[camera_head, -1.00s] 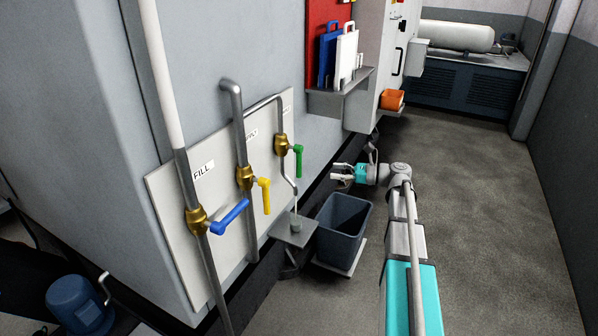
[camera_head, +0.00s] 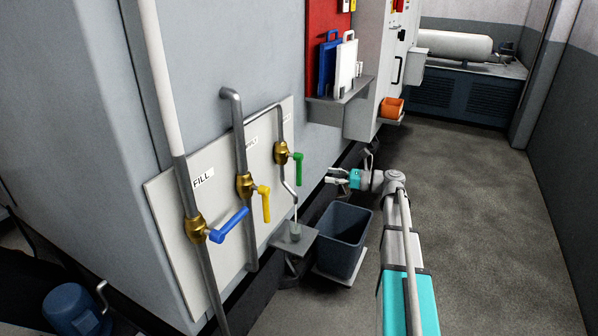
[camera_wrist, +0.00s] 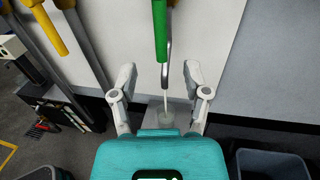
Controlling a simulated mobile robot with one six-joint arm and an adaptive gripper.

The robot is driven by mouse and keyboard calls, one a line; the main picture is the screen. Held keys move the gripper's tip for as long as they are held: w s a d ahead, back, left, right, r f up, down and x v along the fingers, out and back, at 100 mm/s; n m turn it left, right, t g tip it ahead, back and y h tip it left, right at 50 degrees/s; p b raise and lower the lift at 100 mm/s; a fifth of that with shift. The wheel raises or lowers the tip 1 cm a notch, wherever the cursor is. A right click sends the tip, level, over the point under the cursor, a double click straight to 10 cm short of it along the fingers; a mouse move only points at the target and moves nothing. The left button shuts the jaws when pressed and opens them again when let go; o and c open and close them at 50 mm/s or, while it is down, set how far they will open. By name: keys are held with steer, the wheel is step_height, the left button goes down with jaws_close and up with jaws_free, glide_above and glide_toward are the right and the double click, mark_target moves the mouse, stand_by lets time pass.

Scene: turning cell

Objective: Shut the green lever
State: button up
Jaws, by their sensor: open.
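The green lever (camera_head: 298,170) hangs down from a brass valve (camera_head: 282,153) on the pale wall panel, the farthest of three valves. In the wrist view the green lever (camera_wrist: 160,28) is at the top centre, beyond my fingertips and between their lines. My gripper (camera_head: 333,177) is open and empty, to the right of the lever and apart from it. Its two spread fingers also show in the wrist view (camera_wrist: 159,74). A thin pale stream falls from the bent pipe's end into a small cup (camera_head: 295,231) on a grey shelf.
A yellow lever (camera_head: 264,203) and a blue lever (camera_head: 229,225) are on the nearer valves. A dark bin (camera_head: 342,238) stands below my gripper. A shelf (camera_head: 338,101) with blue and white boards juts out beyond. The floor at right is clear.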

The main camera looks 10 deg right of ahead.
mark_target(299, 171)
steer(key=x, duration=1)
steer(key=shift+w+a, duration=0.2)
steer(key=shift+a, duration=0.15)
steer(key=shift+c, duration=0.3)
jaws_close()
